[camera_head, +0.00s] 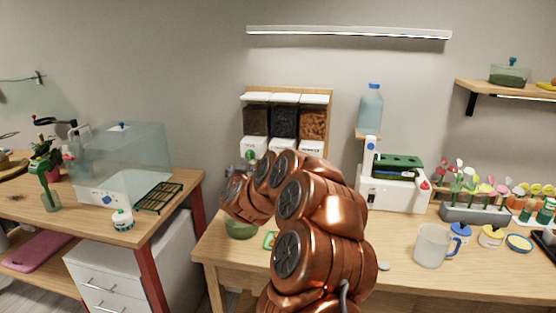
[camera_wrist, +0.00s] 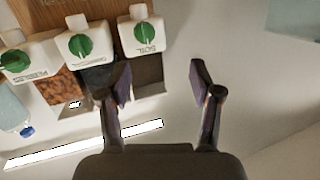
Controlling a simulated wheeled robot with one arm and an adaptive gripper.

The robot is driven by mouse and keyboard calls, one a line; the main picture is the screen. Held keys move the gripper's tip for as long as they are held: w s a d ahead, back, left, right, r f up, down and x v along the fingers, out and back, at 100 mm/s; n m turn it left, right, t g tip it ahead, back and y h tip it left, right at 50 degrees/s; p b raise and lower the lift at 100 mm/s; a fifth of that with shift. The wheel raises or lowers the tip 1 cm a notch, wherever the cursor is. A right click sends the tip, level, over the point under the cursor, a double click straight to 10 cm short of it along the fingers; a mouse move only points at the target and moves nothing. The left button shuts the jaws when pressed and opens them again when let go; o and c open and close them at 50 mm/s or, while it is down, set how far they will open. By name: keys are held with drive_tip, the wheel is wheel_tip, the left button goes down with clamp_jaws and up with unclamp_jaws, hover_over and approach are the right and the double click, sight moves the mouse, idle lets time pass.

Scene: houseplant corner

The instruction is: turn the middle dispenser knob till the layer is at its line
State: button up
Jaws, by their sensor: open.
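The dispenser (camera_head: 284,97) stands against the wall with three clear hoppers, holding dark brown, black and orange-brown fill. The middle dispenser knob (camera_wrist: 80,46) is green on a white spout block and shows upside down in the wrist view, with a green knob (camera_wrist: 16,61) on its left and another (camera_wrist: 144,33) on its right. My gripper (camera_wrist: 160,80) is open and empty; its left finger overlaps the hoppers, below and right of the middle knob in the picture. My arm hides the middle and right knobs in the head view. I cannot see the layer's line.
A greenish bowl (camera_head: 240,229) stands on the bench, left of my arm. A blue bottle (camera_head: 370,109) above a white machine (camera_head: 394,188) stands right of the dispenser. A gap separates the left table (camera_head: 165,215) from the bench.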

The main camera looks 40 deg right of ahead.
drive_tip(key=s+d+f+m+g+h, duration=0.1)
drive_tip(key=s+d+m+g+h, duration=0.3)
drive_tip(key=d, duration=0.7)
drive_tip(key=w+d+n+t+p, duration=0.1)
drive_tip(key=w+d+p, duration=0.1)
drive_tip(key=d, duration=0.3)
drive_tip(key=shift+w+d+h, duration=0.3)
drive_tip(key=shift+w+h, duration=0.1)
drive_tip(key=shift+w, duration=0.4)
drive_tip(key=shift+f, duration=0.1)
drive_tip(key=c, duration=1.1)
